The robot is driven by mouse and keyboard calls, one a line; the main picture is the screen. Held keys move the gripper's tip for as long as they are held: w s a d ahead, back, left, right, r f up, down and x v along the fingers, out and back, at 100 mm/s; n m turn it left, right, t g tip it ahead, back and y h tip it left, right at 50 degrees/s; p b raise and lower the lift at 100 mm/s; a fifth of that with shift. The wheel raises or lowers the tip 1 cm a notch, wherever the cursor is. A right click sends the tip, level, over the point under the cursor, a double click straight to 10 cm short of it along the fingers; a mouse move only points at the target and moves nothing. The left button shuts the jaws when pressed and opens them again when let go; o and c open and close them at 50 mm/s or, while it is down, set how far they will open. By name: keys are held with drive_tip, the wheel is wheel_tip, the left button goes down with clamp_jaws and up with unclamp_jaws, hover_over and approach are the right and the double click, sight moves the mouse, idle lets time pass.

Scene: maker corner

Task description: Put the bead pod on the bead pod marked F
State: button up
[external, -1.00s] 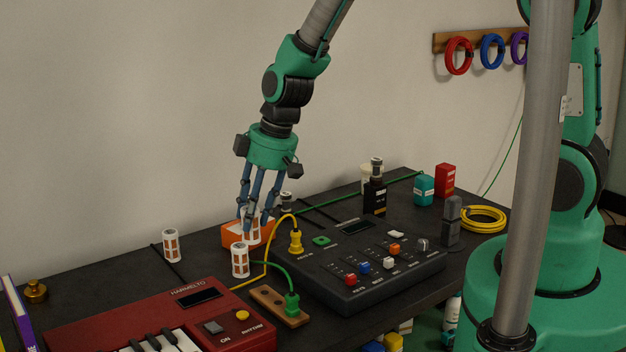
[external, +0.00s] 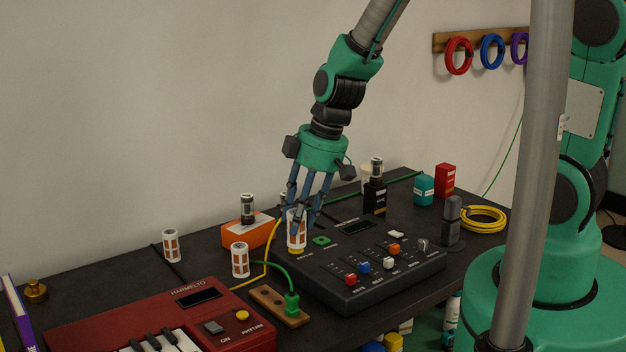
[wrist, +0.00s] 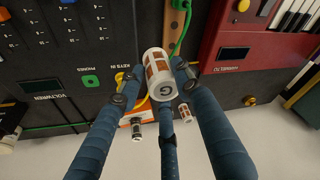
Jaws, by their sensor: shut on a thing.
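My gripper (external: 300,226) is shut on a white bead pod (external: 294,230) with orange windows. I hold it above the left edge of the black mixer, in front of the yellow plug. In the wrist view the held bead pod (wrist: 158,68) has a letter on its end that looks like G. Two similar bead pods stand upright on the table, one at the back left (external: 171,245) and one nearer the front (external: 240,260). Their marks are unreadable, so I cannot tell which is F. A small pod also shows in the wrist view (wrist: 185,113).
The black mixer (external: 400,285) lies right of the standing pods, the red keyboard (external: 100,325) in front. An orange box (external: 240,236) bears a dark-and-clear vial (external: 247,208). Yellow and green cables (external: 276,262) run between pods and mixer. A wooden block (external: 278,305) holds the green plug.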

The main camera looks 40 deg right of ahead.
drive_tip(key=shift+w, duration=0.15)
drive_tip(key=b, duration=0.2)
hover_over(241, 245)
drive_tip(key=shift+f, duration=0.75)
drive_tip(key=shift+f+b, duration=0.3)
drive_tip(key=shift+f, duration=1.45)
drive_tip(key=shift+f, duration=0.15)
drive_tip(key=o, duration=1.2)
